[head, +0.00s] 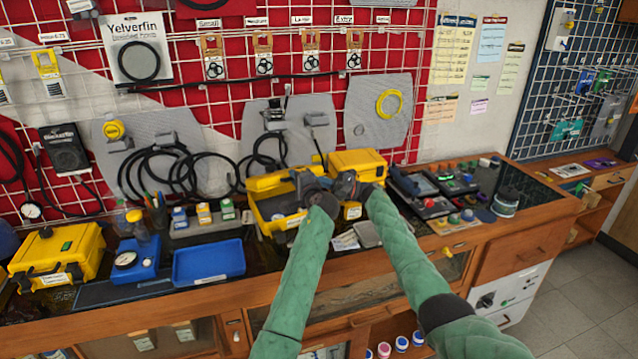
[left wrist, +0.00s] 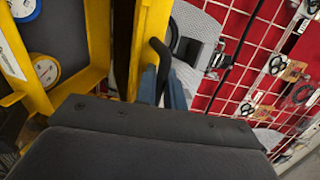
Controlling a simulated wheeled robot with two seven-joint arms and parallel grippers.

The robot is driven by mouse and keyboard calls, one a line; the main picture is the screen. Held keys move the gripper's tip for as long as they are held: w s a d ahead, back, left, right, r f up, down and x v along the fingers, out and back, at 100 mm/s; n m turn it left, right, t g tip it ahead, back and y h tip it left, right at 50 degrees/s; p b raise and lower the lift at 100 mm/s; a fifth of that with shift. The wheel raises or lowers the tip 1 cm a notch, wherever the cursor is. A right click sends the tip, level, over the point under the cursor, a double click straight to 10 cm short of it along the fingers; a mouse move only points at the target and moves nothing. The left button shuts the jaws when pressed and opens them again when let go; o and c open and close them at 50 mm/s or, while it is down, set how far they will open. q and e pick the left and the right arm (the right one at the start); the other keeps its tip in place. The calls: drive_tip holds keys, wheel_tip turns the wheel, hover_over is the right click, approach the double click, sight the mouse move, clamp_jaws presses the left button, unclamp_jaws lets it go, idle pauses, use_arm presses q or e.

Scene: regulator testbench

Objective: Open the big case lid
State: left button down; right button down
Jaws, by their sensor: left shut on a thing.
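The big yellow case (head: 268,224) stands at the middle of the bench. Its yellow lid (head: 266,182) is raised, and the inside shows. My left gripper (head: 312,186) is at the right end of the lid. In the left wrist view its bluish fingers (left wrist: 172,92) are shut at a black handle (left wrist: 157,56) beside the yellow lid edge (left wrist: 148,28). Round gauge-like items (left wrist: 46,70) show inside the case there. My right gripper (head: 346,186) is just right of the left one, in front of a second yellow case; its fingers are too small to read.
The second yellow case (head: 358,160) stands close on the right. A blue tray (head: 208,263) and a third yellow case (head: 58,254) are to the left. Dark devices (head: 428,196) crowd the bench's right part. Cables (head: 175,165) hang on the panel behind.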

use_arm(q)
drive_tip(key=shift+d, duration=0.1)
use_arm(e)
drive_tip(key=shift+w+a+r+m, duration=0.1)
drive_tip(key=shift+w+r+m, duration=0.3)
drive_tip(key=shift+r, duration=0.3)
use_arm(q)
drive_tip(key=c, duration=1.6)
unclamp_jaws()
drive_tip(key=shift+f, duration=0.1)
drive_tip(key=shift+c, duration=0.2)
